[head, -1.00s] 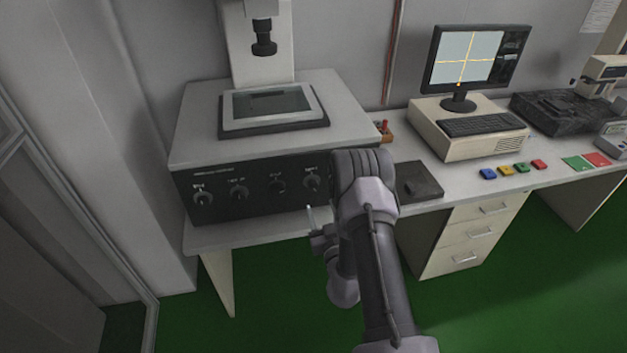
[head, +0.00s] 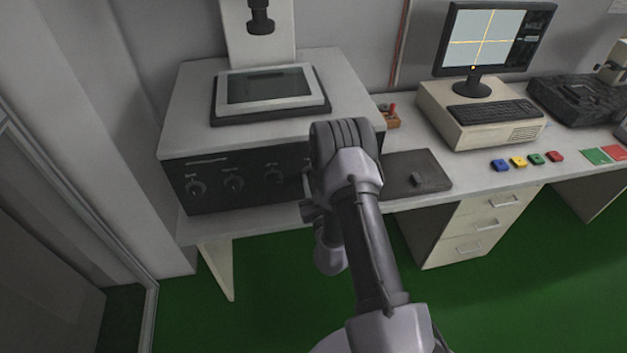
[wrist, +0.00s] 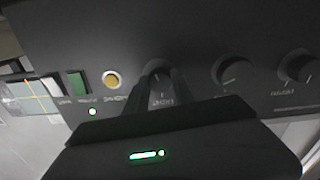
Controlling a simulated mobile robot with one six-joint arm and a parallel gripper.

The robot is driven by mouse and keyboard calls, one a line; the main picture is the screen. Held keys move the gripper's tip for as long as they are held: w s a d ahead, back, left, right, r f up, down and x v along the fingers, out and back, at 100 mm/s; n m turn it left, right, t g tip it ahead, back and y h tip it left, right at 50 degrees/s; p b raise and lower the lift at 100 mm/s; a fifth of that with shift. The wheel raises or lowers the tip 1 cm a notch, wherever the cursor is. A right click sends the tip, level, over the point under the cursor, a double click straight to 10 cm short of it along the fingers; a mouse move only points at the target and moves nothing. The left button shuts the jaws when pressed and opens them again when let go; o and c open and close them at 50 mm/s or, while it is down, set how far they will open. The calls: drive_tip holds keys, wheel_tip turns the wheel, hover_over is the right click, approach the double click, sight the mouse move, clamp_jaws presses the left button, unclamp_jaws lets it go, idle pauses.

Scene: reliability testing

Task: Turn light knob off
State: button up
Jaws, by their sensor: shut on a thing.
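The light knob (wrist: 158,70) is a round dark knob on the black front panel (wrist: 205,35) of the microscope unit. Its label reads upside down in the wrist view. My gripper (wrist: 161,86) has one finger on each side of this knob and is shut on it. The fingers cover part of the knob's sides. In the head view my arm hides this knob and the gripper's fingertips, while three other knobs show on the panel (head: 215,205). I cannot tell the knob's exact setting.
Two more knobs, one of them the middle knob (wrist: 233,72), sit right of the fingers in the wrist view. A yellow round button (wrist: 112,80) and a green switch (wrist: 78,84) are on the left. A dark pad (head: 430,166) lies on the desk beside the unit.

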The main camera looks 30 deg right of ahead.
drive_tip(key=shift+n, duration=0.4)
clamp_jaws()
drive_tip(key=n+p, duration=0.1)
drive_tip(key=n, duration=0.2)
drive_tip(key=n+p, duration=0.1)
drive_tip(key=n, duration=0.3)
drive_tip(key=shift+n, duration=0.3)
drive_tip(key=n, duration=0.4)
drive_tip(key=shift+n, duration=0.3)
drive_tip(key=n, duration=0.4)
drive_tip(key=shift+n, duration=0.3)
drive_tip(key=n, duration=0.7)
drive_tip(key=shift+w+r, duration=0.1)
drive_tip(key=n+b, duration=0.1)
drive_tip(key=n, duration=0.2)
drive_tip(key=shift+n, duration=0.3)
drive_tip(key=shift+n+b, duration=0.35)
drive_tip(key=shift+n, duration=1.55)
